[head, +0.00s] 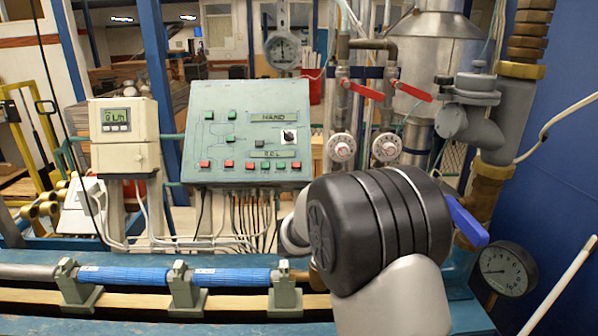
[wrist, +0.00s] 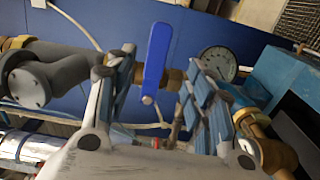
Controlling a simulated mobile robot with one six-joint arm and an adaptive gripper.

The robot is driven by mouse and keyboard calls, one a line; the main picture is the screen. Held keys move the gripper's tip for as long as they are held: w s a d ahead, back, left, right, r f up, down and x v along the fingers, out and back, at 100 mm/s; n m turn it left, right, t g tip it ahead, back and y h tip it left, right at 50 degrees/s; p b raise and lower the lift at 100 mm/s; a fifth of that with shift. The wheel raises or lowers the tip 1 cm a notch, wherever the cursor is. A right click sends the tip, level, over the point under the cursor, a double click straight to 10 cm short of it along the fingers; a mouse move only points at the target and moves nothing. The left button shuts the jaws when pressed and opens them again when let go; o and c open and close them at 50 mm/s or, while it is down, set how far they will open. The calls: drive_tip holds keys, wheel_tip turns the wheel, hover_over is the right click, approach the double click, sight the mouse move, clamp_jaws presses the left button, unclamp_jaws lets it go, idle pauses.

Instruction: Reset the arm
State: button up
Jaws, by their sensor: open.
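My gripper (wrist: 162,78) is open in the wrist view, with its two blue-grey padded fingers spread apart. A blue valve lever (wrist: 158,52) shows in the gap between the fingers and touches neither visibly. I cannot tell how far beyond the fingertips it lies. In the head view my arm (head: 375,225) fills the lower right centre and hides my gripper. The blue lever (head: 467,221) sticks out at the right of my arm there.
A round gauge (head: 505,268) stands right of the lever. Grey and brass pipework (head: 505,115), two red-handled valves (head: 411,91) and a green control panel (head: 247,132) stand behind my arm. A blue-sleeved pipe (head: 135,275) runs along the front left. A blue wall (head: 557,150) closes the right side.

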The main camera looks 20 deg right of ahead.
drive_tip(key=s+a+f+t+y, duration=0.1)
drive_tip(key=s+a+y, duration=0.25)
drive_tip(key=s, duration=0.35)
drive_tip(key=s+a+f+t+y, duration=0.1)
drive_tip(key=s+a+f+y, duration=0.1)
drive_tip(key=s+y, duration=0.35)
drive_tip(key=s+a+f+n+t+y, duration=0.1)
drive_tip(key=s+a+t+y, duration=0.2)
drive_tip(key=a, duration=0.6)
drive_tip(key=s+a+f+n+t+y, duration=0.1)
drive_tip(key=s+a+t+y, duration=0.3)
drive_tip(key=a, duration=0.4)
drive_tip(key=shift+s+a+f+n+y, duration=0.15)
drive_tip(key=shift+a+f+n+y, duration=0.2)
drive_tip(key=shift+y, duration=0.35)
drive_tip(key=shift+c, duration=0.4)
